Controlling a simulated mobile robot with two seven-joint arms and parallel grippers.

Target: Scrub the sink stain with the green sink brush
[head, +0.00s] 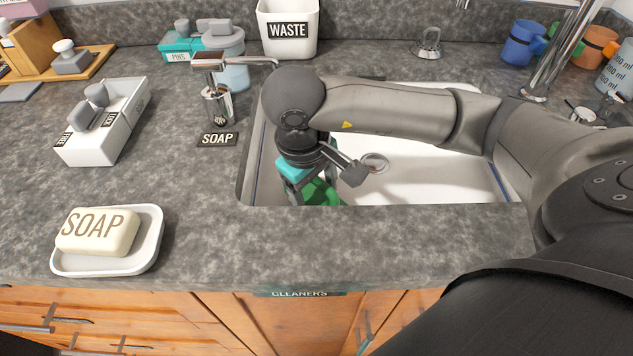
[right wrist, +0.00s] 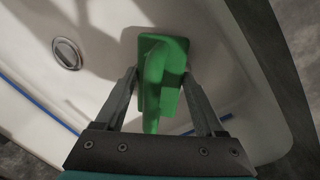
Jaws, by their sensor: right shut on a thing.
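The green sink brush (head: 318,192) is inside the white sink (head: 430,172), at its front left corner. My right gripper (head: 305,188) reaches down into the sink and is shut on the brush. In the right wrist view the brush (right wrist: 163,75) sits between the two fingers of the gripper (right wrist: 164,100), with its broad base toward the basin floor. I cannot tell if the base touches the floor. No stain shows clearly; my arm and its shadow cover part of the basin. My left gripper is not in view.
The drain (head: 375,163) lies right of the brush; it also shows in the right wrist view (right wrist: 67,53). A soap dispenser (head: 217,104) stands left of the sink. A soap bar (head: 97,232) rests in a dish (head: 150,250) on the front counter. A waste bin (head: 289,47) stands behind.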

